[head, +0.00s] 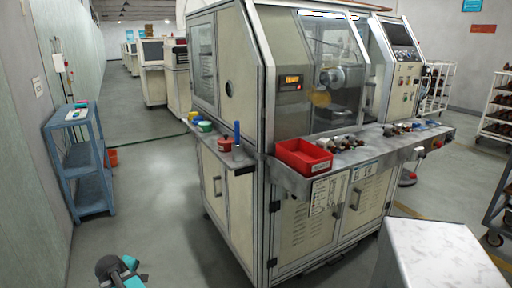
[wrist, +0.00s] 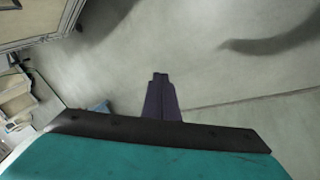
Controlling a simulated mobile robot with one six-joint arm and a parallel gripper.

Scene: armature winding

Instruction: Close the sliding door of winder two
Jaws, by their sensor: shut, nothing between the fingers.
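I see no winder number, and I cannot tell how far the panel is slid. My gripper (wrist: 160,78) points down over bare floor in the wrist view, its dark fingers together and empty. In the head view, part of my teal and grey arm shows low at the left, well apart from the winder.
A red bin (head: 303,157) and several metal parts stand on the winder's front ledge (head: 375,148). A blue shelf (head: 88,160) stands by the left wall. A white-topped block (head: 440,255) is at the lower right.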

